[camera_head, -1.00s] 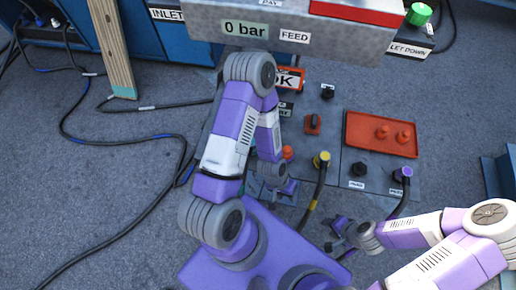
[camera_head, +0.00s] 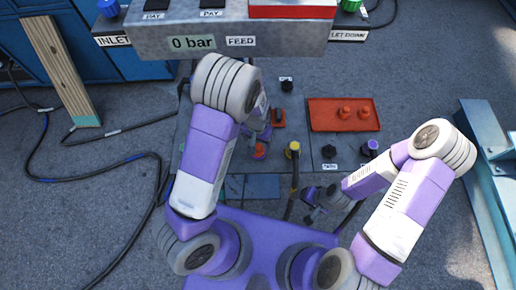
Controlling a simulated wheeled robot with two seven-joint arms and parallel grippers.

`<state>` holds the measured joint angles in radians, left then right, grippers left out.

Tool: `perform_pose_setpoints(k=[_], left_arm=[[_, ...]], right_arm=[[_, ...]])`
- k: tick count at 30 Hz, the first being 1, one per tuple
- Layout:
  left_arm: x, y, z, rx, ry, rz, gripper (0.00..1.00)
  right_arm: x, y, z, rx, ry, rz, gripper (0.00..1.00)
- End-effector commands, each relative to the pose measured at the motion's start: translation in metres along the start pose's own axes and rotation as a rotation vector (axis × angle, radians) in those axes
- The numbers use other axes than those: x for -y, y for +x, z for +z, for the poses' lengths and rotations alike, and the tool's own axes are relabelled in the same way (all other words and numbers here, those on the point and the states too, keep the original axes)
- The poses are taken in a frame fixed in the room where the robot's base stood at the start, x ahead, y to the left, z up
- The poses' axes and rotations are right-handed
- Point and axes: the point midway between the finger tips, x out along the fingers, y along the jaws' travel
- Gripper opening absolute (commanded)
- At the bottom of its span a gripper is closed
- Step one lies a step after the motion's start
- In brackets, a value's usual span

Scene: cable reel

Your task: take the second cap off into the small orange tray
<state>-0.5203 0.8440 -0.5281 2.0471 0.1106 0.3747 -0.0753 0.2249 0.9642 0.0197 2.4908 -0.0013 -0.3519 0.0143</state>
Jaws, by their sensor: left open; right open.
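The small orange tray (camera_head: 322,114) lies on the grey panel right of centre. Two orange caps, a left one (camera_head: 344,112) and a right one (camera_head: 364,112), stand inside it, apart. My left gripper (camera_head: 262,138) is open beside an orange round part (camera_head: 259,152) on the panel, largely hidden by its own arm. My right gripper (camera_head: 312,203) is open and low, beside the hose under the yellow fitting (camera_head: 294,149). I see nothing held in either gripper. A purple fitting (camera_head: 370,147) and a black knob (camera_head: 329,151) sit below the tray.
A grey box (camera_head: 290,38) with "0 bar" and "FEED" labels stands behind the panel. A wooden post (camera_head: 62,72) and dark cables (camera_head: 95,182) are on the left. A teal steel frame (camera_head: 485,140) stands at right. Bare floor lies between panel and frame.

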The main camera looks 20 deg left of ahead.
Motion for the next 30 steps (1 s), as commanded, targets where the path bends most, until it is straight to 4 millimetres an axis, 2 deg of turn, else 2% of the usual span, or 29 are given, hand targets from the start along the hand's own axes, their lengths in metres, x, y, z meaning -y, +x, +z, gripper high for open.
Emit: perform_pose_setpoints(k=[10,16,19,24,26,30], left_arm=[[0.0,0.036,-0.004,0.003,0.001,-0.001,0.84],[-0.001,0.067,-0.007,0.005,0.0,-0.001,0.84],[-0.001,0.073,-0.008,0.003,0.001,-0.001,0.84],[-0.001,0.072,-0.008,0.002,0.001,-0.001,0.84],[-0.001,0.072,-0.008,0.002,0.001,-0.001,0.78],[-0.001,0.072,-0.008,0.002,0.001,-0.001,0.56]], right_arm=[[-0.005,0.014,-0.001,0.0,0.0,0.0,0.82],[-0.009,0.025,-0.001,0.0,0.0,0.0,0.82],[-0.01,0.026,-0.001,0.0,0.0,0.0,0.82],[-0.009,0.025,-0.001,0.0,0.0,0.0,0.82],[-0.009,0.025,-0.001,0.0,0.0,0.0,0.82],[-0.009,0.025,-0.001,0.0,0.0,0.0,0.82]])
